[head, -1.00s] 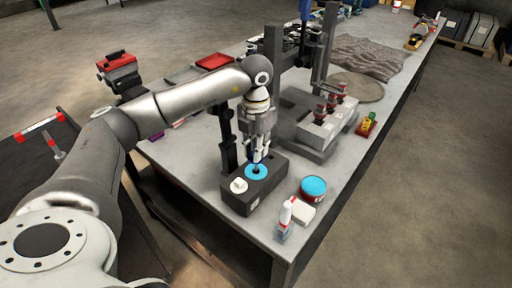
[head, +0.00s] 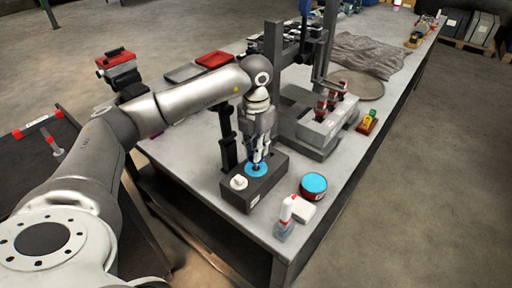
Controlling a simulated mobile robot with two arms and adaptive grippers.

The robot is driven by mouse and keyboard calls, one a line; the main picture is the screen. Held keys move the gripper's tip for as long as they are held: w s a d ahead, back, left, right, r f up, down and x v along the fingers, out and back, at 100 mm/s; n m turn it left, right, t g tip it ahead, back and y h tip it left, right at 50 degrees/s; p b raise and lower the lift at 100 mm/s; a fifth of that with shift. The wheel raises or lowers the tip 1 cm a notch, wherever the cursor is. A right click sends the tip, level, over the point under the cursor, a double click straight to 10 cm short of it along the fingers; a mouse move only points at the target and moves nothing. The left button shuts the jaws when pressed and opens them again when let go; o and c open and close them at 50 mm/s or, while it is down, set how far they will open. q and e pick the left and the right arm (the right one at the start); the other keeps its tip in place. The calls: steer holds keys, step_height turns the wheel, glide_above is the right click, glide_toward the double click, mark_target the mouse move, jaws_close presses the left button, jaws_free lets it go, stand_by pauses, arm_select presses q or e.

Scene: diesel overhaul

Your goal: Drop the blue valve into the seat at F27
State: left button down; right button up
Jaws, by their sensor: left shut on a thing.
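My left gripper (head: 259,159) points down over a dark block (head: 238,202) near the front end of the workbench. It is shut on a small, thin piece, taken to be the blue valve, which the fingers mostly hide. The fingertips are just above a blue ring (head: 250,171) on the block's top, with a dark centre partly covered by them. I cannot tell whether the valve touches the seat. A white round cap (head: 239,183) stands on the same block, left of the ring. I cannot read an F27 label. My right gripper is not in view.
A red tin with a blue top (head: 313,186), a white box (head: 303,210) and a red-tipped bottle (head: 285,218) stand right of the block. A dark post (head: 227,140) rises close behind it. A grey fixture with several red-and-black parts (head: 325,128) stands farther back.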

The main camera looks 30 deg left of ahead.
arm_select(q)
steer(key=shift+f, duration=0.2)
steer(key=shift+f+b, duration=0.4)
steer(key=shift+b, duration=0.05)
steer(key=shift+f, duration=0.15)
steer(key=shift+f+b, duration=0.45)
steer(key=shift+f, duration=0.15)
stand_by(0.5)
steer(key=shift+f+b, duration=0.45)
steer(key=shift+f, duration=0.2)
stand_by(0.4)
